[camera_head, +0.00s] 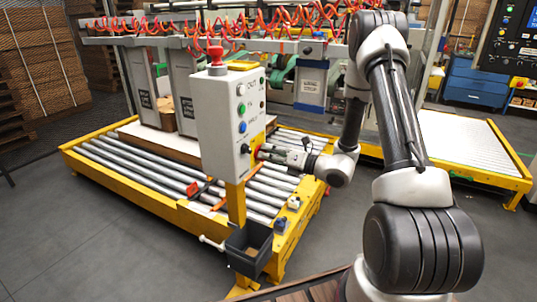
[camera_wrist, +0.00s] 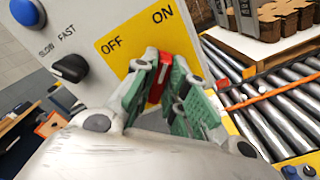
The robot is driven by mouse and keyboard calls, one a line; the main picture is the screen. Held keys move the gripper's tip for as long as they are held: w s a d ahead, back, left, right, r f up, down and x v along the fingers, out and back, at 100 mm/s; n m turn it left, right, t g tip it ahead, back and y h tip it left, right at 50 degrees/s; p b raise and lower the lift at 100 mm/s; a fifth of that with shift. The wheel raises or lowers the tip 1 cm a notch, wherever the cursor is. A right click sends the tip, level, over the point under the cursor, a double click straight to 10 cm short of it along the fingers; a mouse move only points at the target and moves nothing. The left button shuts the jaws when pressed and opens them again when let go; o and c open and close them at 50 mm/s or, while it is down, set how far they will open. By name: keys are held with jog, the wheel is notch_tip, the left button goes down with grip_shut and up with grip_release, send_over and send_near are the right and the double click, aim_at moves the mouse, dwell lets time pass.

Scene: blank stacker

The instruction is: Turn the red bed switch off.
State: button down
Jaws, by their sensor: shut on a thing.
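The red bed switch (camera_wrist: 158,80) sits on a yellow plate (camera_wrist: 122,62) marked OFF and ON in the wrist view. My gripper (camera_wrist: 167,84) has its green-padded fingers on both sides of the switch and is shut on it. The fingers hide part of the switch, so I cannot tell which label it points to. In the head view, my gripper (camera_head: 264,153) reaches from the right to the lower side of the grey control box (camera_head: 218,130), at its yellow plate (camera_head: 257,133).
A black SLOW/FAST knob (camera_wrist: 70,68) and a blue button (camera_wrist: 27,13) are beside the yellow plate. A red mushroom button (camera_head: 216,57) tops the box. A roller bed (camera_head: 130,165) with a yellow frame lies behind, and a dark bin (camera_head: 249,250) hangs below the box.

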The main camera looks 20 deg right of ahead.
jog(key=shift+s+a+n, duration=0.15)
jog(key=shift+n, duration=4.35)
jog(key=shift+s+a+n, duration=0.1)
jog(key=shift+s+n, duration=0.05)
jog(key=shift+n, duration=4.35)
jog(key=c, duration=1.4)
grip_release()
jog(key=shift+c, duration=0.2)
jog(key=v, duration=1.2)
